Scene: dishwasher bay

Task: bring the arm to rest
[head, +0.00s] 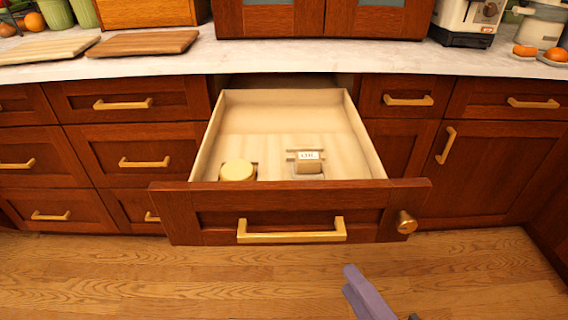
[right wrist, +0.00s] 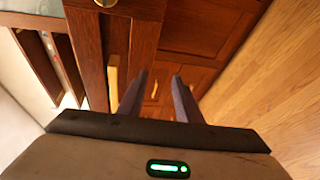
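My right gripper (head: 356,282) shows at the bottom of the head view, with purple-grey fingers, in front of and below the open drawer (head: 288,211). In the right wrist view its two fingers (right wrist: 158,82) stand apart with nothing between them, so it is open and empty. It appears clear of the drawer front and its brass handle (head: 291,231). Most of the right arm is outside the head view. My left gripper is not in view.
The drawer is pulled out, holding a round yellow item (head: 238,171) and a small labelled item (head: 309,163). The wooden floor (head: 220,280) in front looks clear.

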